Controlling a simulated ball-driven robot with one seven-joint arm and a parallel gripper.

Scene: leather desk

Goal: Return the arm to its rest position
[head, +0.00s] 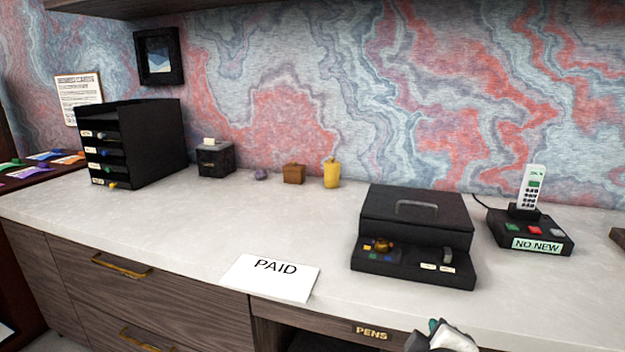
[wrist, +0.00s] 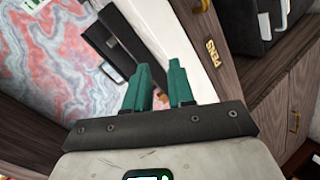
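My gripper (wrist: 160,72) shows in the wrist view as two green fingers on a dark bar. The fingers stand apart, and I see nothing held between them. In the head view only a grey and white part of my arm with a bit of green (head: 440,334) shows at the bottom edge, in front of the counter near the PENS label (head: 371,332). The rest of my arm is out of the picture. The wrist view is tilted, with the PENS label (wrist: 211,53) to the right of the fingers.
The pale counter (head: 200,225) bears a black cash box (head: 415,212), a PAID sheet (head: 270,278), a phone (head: 527,215), a black drawer stack (head: 145,140), a small black box (head: 215,160), a brown box (head: 293,173) and a yellow jar (head: 332,173). The counter's left front is clear.

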